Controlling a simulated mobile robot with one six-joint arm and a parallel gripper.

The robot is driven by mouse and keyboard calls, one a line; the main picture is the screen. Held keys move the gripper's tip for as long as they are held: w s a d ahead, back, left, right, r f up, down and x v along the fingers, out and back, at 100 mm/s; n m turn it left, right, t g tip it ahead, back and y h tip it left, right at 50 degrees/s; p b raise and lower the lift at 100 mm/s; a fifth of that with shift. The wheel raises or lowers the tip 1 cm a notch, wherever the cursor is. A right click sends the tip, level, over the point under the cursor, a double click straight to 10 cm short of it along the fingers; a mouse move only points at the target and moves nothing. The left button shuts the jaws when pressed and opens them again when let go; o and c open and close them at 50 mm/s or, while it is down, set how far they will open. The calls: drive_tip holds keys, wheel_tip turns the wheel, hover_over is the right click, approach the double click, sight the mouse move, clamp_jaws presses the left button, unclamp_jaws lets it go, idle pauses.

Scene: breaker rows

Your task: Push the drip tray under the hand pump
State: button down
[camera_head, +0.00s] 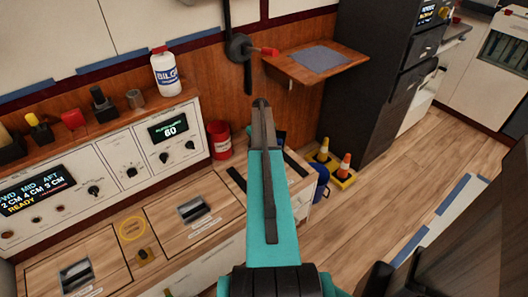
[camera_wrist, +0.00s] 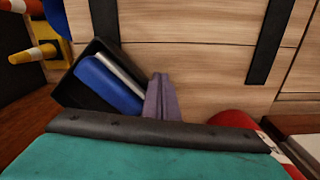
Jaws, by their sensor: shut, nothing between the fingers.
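A dark wall fitting (camera_head: 240,48) with a round hub and a red-tipped lever is on the wooden wall; it looks like the hand pump. In the wrist view a black open-topped tray or box (camera_wrist: 72,92), holding a blue slab and a pale slab, lies tilted at upper left; I cannot tell whether it is the drip tray. In the head view my teal arm hides most of that spot. My gripper (camera_wrist: 160,97) is shut and empty, its fingers beside the black box; whether they touch cannot be told. The head view hides the fingers behind my arm.
Two black strips (camera_head: 297,165) lie on the wooden surface, with bare wood between them in the wrist view. A red can (camera_head: 219,140) stands left of my arm, a blue bucket (camera_head: 320,184) right. A wooden shelf (camera_head: 290,67) juts from the wall. Cones (camera_head: 344,166) stand right.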

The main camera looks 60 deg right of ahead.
drive_tip(key=w, duration=0.1)
drive_tip(key=w+d, duration=0.1)
drive_tip(key=w, duration=0.1)
drive_tip(key=shift+d, duration=0.25)
drive_tip(key=shift+s, duration=0.1)
drive_tip(key=shift+s+a, duration=0.1)
drive_tip(key=shift+a, duration=0.05)
idle(0.9)
drive_tip(key=shift+s+a, duration=0.4)
drive_tip(key=shift+s, duration=0.3)
drive_tip(key=shift+s+a+r+p, duration=0.15)
drive_tip(key=shift+s+a+r, duration=0.15)
drive_tip(key=shift+s, duration=0.25)
drive_tip(key=shift+s+a+r+p, duration=0.15)
drive_tip(key=shift+s+r, duration=0.1)
drive_tip(key=shift+s, duration=0.25)
wheel_tip(320, 180, up, 9)
